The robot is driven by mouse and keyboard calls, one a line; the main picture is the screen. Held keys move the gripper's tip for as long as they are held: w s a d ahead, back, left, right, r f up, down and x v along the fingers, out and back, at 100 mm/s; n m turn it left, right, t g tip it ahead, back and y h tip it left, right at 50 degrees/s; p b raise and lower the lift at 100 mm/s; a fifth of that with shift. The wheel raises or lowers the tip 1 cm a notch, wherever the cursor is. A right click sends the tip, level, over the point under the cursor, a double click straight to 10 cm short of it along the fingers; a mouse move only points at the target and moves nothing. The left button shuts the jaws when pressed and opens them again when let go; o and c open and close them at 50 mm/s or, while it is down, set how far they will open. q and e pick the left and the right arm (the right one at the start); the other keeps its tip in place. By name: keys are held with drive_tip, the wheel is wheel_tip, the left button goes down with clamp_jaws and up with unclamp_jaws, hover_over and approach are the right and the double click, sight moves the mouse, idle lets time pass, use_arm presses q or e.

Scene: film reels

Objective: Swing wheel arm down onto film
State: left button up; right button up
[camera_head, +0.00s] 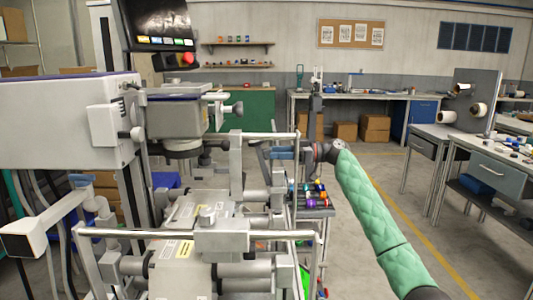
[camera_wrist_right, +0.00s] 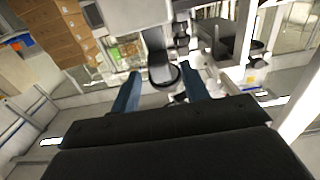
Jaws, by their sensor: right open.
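A large grey film machine (camera_head: 205,240) with rollers and metal bars fills the left and middle of the head view. A grey upright arm (camera_head: 236,165) stands at its middle; I cannot tell for certain whether it is the wheel arm. My right gripper (camera_head: 275,153) is just right of this upright, below a thin horizontal bar. In the right wrist view my right gripper (camera_wrist_right: 161,72) has its two blue fingers apart. A grey bracket with a dark round end (camera_wrist_right: 163,73) appears between and beyond them; I see no contact. No film strip is clear. My left gripper is not in view.
A small cart with colourful reels (camera_head: 312,195) stands behind the machine, near my right wrist. A workbench (camera_head: 485,150) with drawers is at the right. Cardboard boxes (camera_head: 375,128) sit under the back bench. The floor right of my right arm is clear.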

drive_tip(key=shift+a, duration=1.6)
clamp_jaws()
